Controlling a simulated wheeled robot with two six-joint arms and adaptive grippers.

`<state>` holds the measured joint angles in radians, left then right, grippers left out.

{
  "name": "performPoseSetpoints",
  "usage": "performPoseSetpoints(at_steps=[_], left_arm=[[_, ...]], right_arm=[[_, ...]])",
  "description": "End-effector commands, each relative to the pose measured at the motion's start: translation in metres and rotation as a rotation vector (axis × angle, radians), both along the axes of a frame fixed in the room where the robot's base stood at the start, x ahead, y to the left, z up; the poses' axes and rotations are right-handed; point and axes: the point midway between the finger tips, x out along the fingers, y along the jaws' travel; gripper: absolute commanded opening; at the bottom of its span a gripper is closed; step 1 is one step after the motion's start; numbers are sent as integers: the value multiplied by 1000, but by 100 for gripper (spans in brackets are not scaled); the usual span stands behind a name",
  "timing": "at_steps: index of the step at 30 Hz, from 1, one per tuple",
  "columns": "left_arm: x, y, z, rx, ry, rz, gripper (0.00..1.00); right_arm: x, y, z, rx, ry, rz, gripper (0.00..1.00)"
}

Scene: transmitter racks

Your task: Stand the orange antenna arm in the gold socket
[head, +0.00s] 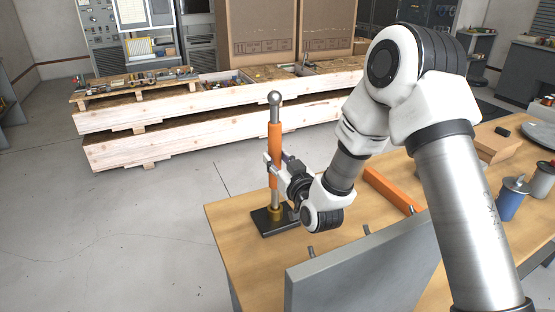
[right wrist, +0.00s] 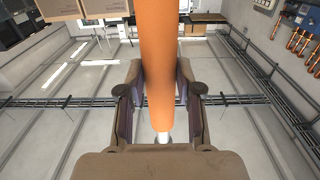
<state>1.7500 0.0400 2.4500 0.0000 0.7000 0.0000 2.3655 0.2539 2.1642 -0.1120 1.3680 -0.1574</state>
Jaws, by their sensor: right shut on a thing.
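The orange antenna arm (head: 275,148) stands upright at the table's far left corner, with a grey rod and a round ball at its top. Its lower grey end meets the gold socket (head: 274,212) on a black base plate (head: 262,223); I cannot tell how deep it sits. My right gripper (head: 271,168) is shut around the lower part of the orange sleeve. In the right wrist view the orange sleeve (right wrist: 158,60) runs between the two fingers (right wrist: 160,95). My left gripper is not in view.
A grey panel (head: 360,270) stands at the table's front. An orange bar (head: 391,190) lies behind my right arm. A blue cup (head: 511,198) and a brown box (head: 497,147) are at the right. Wooden pallets (head: 220,130) with boxes stand beyond the table.

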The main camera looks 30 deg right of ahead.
Motion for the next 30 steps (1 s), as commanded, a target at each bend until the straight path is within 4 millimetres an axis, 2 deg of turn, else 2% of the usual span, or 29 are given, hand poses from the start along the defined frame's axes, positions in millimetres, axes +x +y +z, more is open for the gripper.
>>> performPoseSetpoints(at_steps=[7,8,9,10,20,23,30], left_arm=[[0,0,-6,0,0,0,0],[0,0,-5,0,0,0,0],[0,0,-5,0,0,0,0],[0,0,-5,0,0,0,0],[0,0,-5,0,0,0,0],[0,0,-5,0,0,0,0],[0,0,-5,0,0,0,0]], right_arm=[[0,0,-7,0,-2,0,0],[0,0,-6,0,-2,0,42],[0,0,-5,0,-2,0,56],[0,0,-5,0,-2,0,64],[-2,0,-7,0,2,0,64],[-14,1,-7,0,2,0,64],[-61,4,-6,2,2,-1,64]])
